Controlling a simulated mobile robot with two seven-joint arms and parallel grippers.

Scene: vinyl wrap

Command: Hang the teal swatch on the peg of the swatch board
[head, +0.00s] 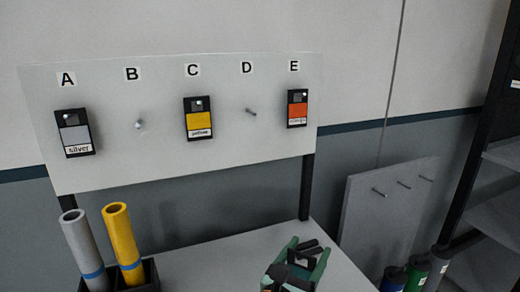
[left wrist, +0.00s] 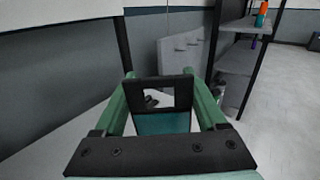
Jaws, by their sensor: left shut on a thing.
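The white swatch board (head: 220,150) stands in the head view with positions A to E. The pegs at B (head: 139,125) and D (head: 251,112) are bare. My left gripper (head: 300,262) is low at the front right, below the board and apart from it. In the left wrist view its green fingers (left wrist: 165,100) are shut on the teal swatch (left wrist: 162,124), whose black top has a square hole. My right gripper is out of view.
A grey roll (head: 82,245) and a yellow roll (head: 122,240) stand in a black holder (head: 150,276) at the front left. The board's dark right post (head: 307,188) rises behind my left gripper. A grey panel with pegs (head: 375,225) and dark shelves (head: 500,210) stand at right.

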